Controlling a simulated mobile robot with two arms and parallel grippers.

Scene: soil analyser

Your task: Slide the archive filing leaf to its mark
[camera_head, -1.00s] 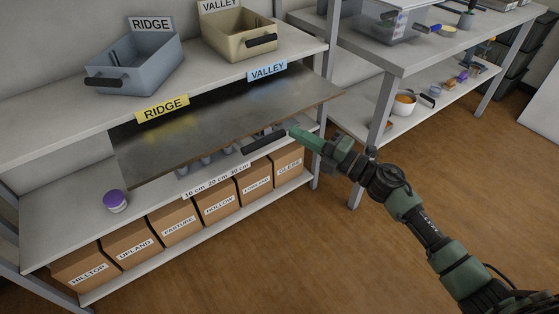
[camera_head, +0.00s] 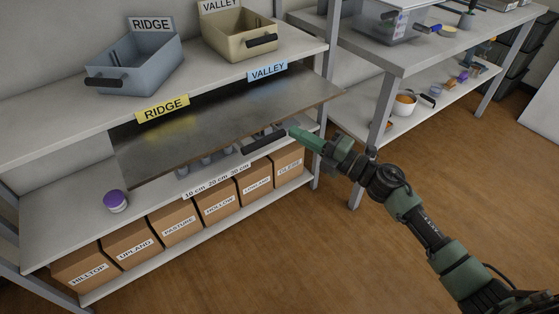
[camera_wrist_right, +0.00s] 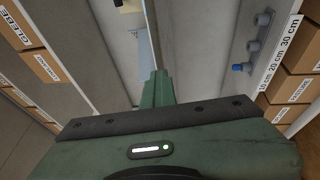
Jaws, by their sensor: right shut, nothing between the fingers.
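The leaf appears to be the wide dark grey, shiny panel (camera_head: 215,122) below the upper shelf's front edge, with blurred yellow and blue reflections on it. A black bar handle (camera_head: 264,142) shows just below its front edge; I cannot tell what it is fixed to. My right gripper (camera_head: 292,133) is shut and empty, with its green fingertips close to the handle's right end. I cannot tell whether they touch. In the right wrist view its fingers (camera_wrist_right: 157,88) point towards a thin pale edge. I cannot make out the mark. My left gripper is out of view.
A yellow RIDGE label (camera_head: 162,108) and blue VALLEY label (camera_head: 267,70) sit on the upper shelf's edge, below a blue-grey bin (camera_head: 135,68) and beige bin (camera_head: 240,38). A purple-lidded jar (camera_head: 116,201) stands on the lower shelf. Several labelled cardboard boxes sit beneath.

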